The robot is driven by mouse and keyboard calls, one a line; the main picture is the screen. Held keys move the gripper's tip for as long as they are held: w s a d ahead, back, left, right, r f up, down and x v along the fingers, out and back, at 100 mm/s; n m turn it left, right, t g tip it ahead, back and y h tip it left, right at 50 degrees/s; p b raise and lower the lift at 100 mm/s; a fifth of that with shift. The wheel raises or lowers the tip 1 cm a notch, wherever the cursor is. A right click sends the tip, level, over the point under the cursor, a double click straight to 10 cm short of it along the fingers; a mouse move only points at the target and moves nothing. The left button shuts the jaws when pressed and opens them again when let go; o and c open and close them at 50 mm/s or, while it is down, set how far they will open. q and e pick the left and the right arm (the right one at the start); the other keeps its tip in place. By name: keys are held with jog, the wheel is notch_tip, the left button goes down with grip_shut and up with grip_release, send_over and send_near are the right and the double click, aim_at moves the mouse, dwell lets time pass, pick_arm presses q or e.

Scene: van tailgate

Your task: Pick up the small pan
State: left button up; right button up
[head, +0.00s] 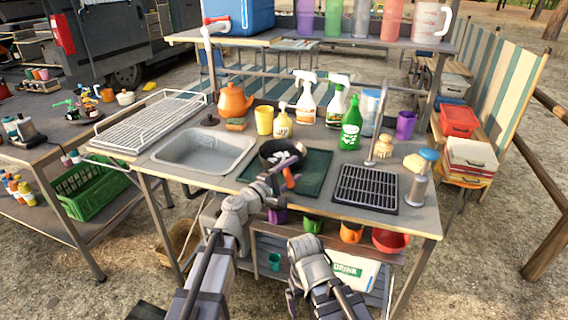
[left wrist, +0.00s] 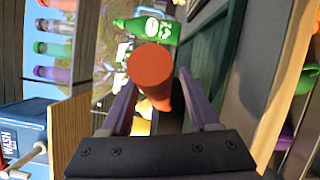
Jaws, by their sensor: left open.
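The small pan (head: 281,150) is dark and round, with an orange handle pointing toward me. It is at the left part of the dark green mat (head: 312,172), right of the sink. My left gripper (head: 284,175) is at the handle, partly covering it in the head view. The pan's bowl is hidden there behind the handle. My right arm is low in front of the counter; its fingers cannot be made out.
The steel sink (head: 205,152) and a white dish rack (head: 150,122) are to the left. A green bottle (head: 351,125), spray bottles and an orange teapot (head: 235,101) stand behind the pan.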

pick_arm(q)
jog(key=shift+w+d, duration=0.35)
jog(key=shift+w, duration=0.1)
jog(key=shift+c, duration=0.4)
grip_shut()
dwell(0.7)
